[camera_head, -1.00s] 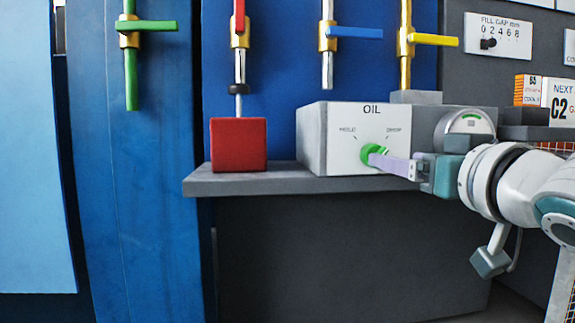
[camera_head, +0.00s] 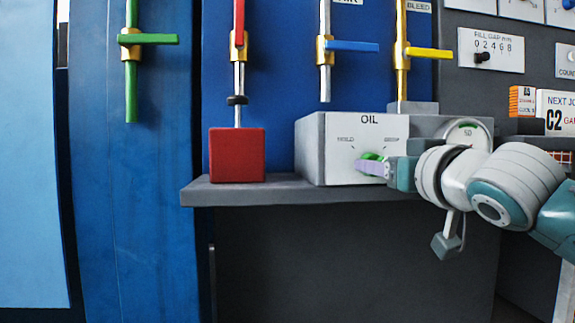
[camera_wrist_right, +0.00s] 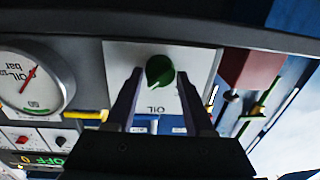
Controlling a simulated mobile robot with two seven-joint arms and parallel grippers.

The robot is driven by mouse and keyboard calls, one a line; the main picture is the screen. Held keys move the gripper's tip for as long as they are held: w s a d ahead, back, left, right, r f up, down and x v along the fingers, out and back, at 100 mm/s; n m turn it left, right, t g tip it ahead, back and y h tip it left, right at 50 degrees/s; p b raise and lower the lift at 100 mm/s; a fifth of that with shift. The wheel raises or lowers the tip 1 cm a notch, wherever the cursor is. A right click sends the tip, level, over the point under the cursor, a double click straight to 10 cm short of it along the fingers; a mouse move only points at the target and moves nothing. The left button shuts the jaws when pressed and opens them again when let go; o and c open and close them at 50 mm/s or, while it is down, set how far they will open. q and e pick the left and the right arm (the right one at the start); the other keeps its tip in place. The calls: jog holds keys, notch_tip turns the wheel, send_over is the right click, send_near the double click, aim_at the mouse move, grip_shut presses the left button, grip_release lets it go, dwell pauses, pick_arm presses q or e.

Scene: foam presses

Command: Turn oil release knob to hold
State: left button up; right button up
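The green oil knob (camera_head: 370,158) is on the white front plate (camera_head: 345,172) of the grey OIL box, between a left label that looks like HOLD and a right label too blurred to read surely. My right gripper (camera_head: 372,168) is at the knob, its pale fingers covering part of it. In the right wrist view, which shows the plate upside down, the knob (camera_wrist_right: 159,70) lies between the two fingertips of the gripper (camera_wrist_right: 160,75). Gaps show on both sides, so the gripper looks open. My left gripper is out of view.
A red block (camera_head: 237,155) stands on the grey shelf (camera_head: 230,193) left of the box. Green (camera_head: 150,39), blue (camera_head: 352,46) and yellow (camera_head: 430,53) valve handles are above. A round gauge (camera_head: 466,133) is right of the box, behind my wrist. Space below the shelf is clear.

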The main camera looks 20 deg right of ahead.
grip_shut()
jog(key=shift+a+n+g+h+p, duration=0.15)
jog(key=shift+n+g+p, duration=0.1)
jog(key=shift+n+p, duration=3.5)
jog(key=shift+a+n+g+h+p, duration=0.2)
jog(key=shift+n+p, duration=2.45)
jog(key=shift+n, duration=2.2)
jog(key=shift+d, duration=0.2)
